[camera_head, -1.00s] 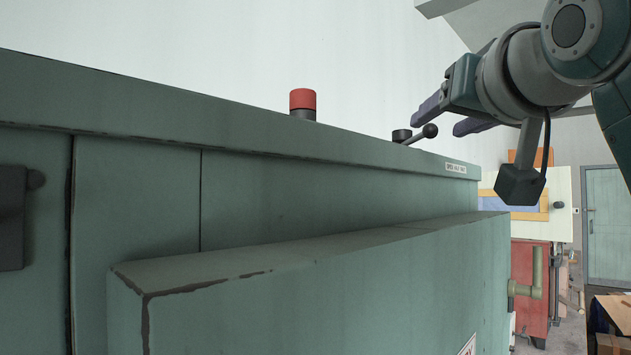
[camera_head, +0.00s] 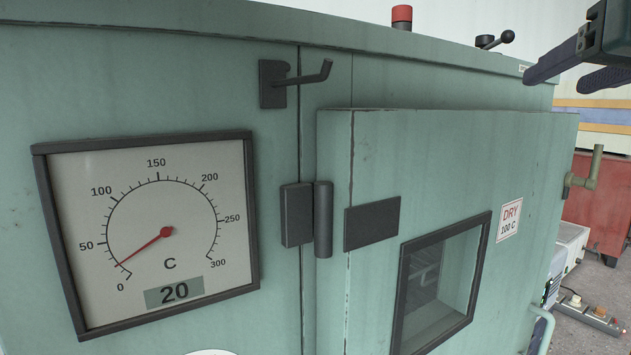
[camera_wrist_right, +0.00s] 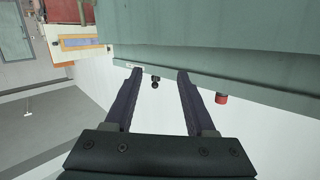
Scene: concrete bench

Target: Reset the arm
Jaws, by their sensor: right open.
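My right gripper (camera_head: 560,72) shows at the top right of the head view, beside the upper right corner of a green cabinet (camera_head: 440,68). Its two dark fingers are apart with nothing between them. In the right wrist view the right gripper (camera_wrist_right: 156,75) is also open and empty, its fingers pointing toward the cabinet's top edge (camera_wrist_right: 160,68). Most of the right arm is outside the head view. My left gripper is in neither view.
The cabinet carries a dial gauge (camera_head: 165,230), a bent hook (camera_head: 300,80) and a protruding windowed door (camera_head: 435,285). A red-capped post (camera_head: 401,15) and a ball-ended lever (camera_head: 500,40) are on top. A power strip (camera_head: 590,313) lies at lower right.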

